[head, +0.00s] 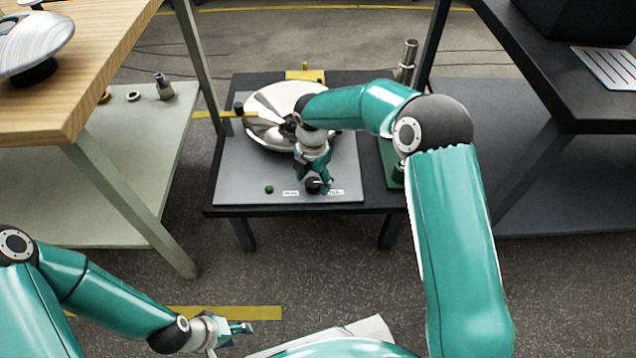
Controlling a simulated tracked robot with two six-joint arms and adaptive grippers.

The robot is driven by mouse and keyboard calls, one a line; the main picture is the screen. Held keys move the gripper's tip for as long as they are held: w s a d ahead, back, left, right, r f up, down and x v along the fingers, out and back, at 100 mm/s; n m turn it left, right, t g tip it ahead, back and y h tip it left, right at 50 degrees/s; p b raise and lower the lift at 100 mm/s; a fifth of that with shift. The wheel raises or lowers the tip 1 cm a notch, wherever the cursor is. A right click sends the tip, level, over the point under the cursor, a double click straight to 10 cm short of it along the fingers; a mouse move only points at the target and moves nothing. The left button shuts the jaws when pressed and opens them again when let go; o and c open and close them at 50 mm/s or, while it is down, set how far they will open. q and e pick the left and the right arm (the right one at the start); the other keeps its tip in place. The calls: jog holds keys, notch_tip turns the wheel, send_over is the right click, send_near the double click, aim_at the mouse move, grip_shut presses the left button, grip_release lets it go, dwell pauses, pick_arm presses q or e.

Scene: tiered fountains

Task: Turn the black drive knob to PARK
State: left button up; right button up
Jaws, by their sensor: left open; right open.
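The black drive knob (313,186) stands at the front edge of a grey panel (235,180) on the low black table. A small white label lies on its left (291,193) and another on its right (336,192); their print is too small to read. My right gripper (314,181) points down at the knob, open, with a finger on either side of it. I cannot tell whether the fingers touch it. The gripper hides part of the knob's top. My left gripper (243,328) is open and empty, low in the view, far from the panel.
A shiny metal bowl (270,105) sits on the panel behind my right gripper. A green button (269,189) is left of the knob. Metal cylinders (406,62) stand at the table's back right. A wooden table (100,50) is at the left, a dark one (560,90) at the right.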

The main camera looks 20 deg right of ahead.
jog(key=shift+f, duration=0.3)
